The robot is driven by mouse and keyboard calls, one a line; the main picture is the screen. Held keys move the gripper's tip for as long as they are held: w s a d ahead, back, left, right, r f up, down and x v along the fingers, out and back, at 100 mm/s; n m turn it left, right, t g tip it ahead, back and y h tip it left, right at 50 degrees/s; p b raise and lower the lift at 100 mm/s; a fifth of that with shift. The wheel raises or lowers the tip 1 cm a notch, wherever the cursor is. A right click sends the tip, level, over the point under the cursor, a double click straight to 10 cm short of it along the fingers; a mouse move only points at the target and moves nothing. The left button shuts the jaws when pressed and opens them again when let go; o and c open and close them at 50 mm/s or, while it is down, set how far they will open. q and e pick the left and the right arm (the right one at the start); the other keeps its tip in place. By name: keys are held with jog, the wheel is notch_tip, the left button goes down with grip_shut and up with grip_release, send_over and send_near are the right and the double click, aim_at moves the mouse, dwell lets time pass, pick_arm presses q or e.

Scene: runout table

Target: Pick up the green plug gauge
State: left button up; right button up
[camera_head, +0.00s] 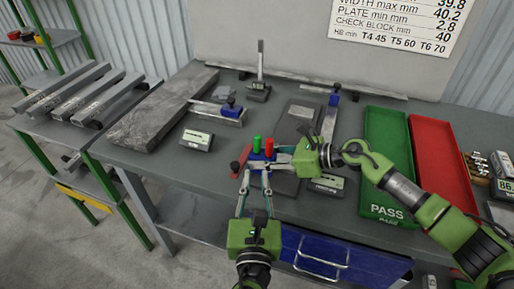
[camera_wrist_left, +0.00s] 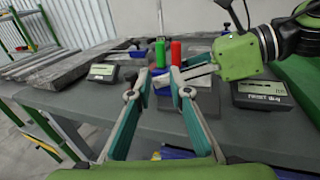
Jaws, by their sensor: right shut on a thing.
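The green plug gauge (camera_head: 257,143) stands upright beside a red plug gauge (camera_head: 269,147) at a blue holder block (camera_head: 259,157) on the table. In the left wrist view the green gauge (camera_wrist_left: 160,53) stands just left of the red one (camera_wrist_left: 175,53). My right gripper (camera_head: 274,158) comes in from the right and is shut at the blue block, below the gauge tops; its fingertips are partly hidden. My left gripper (camera_head: 257,173) is open and empty in front of the block, its fingertips apart and pointing at it.
A green PASS tray (camera_head: 386,160) and a red tray (camera_head: 440,165) lie at the right. Display boxes (camera_head: 196,140) and (camera_head: 326,184) sit left and right of the block. A grey slab (camera_head: 160,112) lies left, and a height gauge (camera_head: 260,75) stands behind.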

pick_arm(q)
send_near(257, 142)
jog(key=w, duration=0.3)
jog(key=shift+w, duration=2.8)
grip_shut()
